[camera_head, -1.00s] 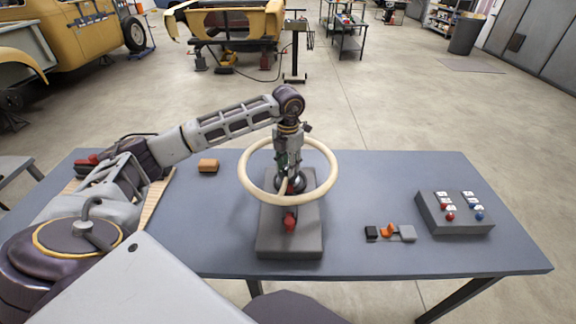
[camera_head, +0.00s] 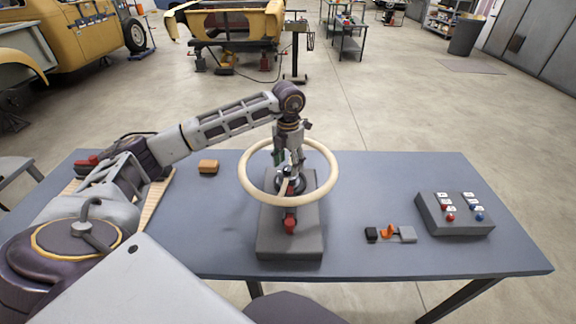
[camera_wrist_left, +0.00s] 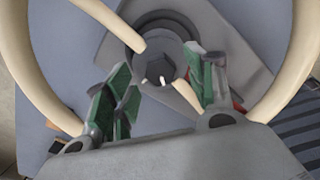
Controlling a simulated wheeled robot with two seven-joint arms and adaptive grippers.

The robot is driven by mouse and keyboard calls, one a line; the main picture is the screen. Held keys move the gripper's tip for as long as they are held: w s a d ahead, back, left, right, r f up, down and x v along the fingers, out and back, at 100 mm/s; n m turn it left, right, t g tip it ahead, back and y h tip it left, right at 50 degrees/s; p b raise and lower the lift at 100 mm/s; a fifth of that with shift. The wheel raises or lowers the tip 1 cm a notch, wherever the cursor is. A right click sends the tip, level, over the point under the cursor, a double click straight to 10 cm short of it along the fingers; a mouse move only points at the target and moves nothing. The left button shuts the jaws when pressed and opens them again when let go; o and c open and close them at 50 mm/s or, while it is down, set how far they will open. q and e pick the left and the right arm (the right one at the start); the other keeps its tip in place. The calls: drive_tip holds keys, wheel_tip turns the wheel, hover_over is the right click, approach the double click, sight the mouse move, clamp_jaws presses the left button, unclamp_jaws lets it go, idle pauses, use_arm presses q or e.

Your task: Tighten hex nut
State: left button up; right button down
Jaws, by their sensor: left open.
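A dark hex nut (camera_wrist_left: 157,68) sits at the hub of a cream handwheel (camera_head: 331,168) in the left wrist view. The wheel stands over a dark grey base block (camera_head: 290,245) near the middle of the table. My left gripper (camera_head: 288,174) points down inside the wheel's ring, over the hub. In the left wrist view its green-padded fingers (camera_wrist_left: 162,80) are spread, one on each side of the nut. I cannot tell whether they touch it. In the head view the fingers hide most of the hub. My right gripper is not in view.
A button box (camera_head: 454,214) stands at the right, with a small black, orange and grey part (camera_head: 390,233) nearer the middle. An orange-brown block (camera_head: 208,166) lies at the back left.

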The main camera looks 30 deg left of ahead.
sight(287, 168)
use_arm(q)
wheel_tip(287, 168, up, 11)
drive_tip(key=shift+f, duration=0.15)
idle(0.4)
idle(0.4)
drive_tip(key=n, duration=0.2)
drive_tip(key=r+n+b, duration=0.1)
drive_tip(key=n, duration=0.2)
drive_tip(key=shift+s+a+r+n+b, duration=0.1)
drive_tip(key=shift+r+n+b, duration=0.2)
drive_tip(key=shift+r, duration=0.1)
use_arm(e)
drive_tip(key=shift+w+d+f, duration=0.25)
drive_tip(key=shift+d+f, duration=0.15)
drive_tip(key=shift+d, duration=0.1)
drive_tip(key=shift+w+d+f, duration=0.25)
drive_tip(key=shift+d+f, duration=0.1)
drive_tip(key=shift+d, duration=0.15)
use_arm(q)
drive_tip(key=shift+f, duration=0.15)
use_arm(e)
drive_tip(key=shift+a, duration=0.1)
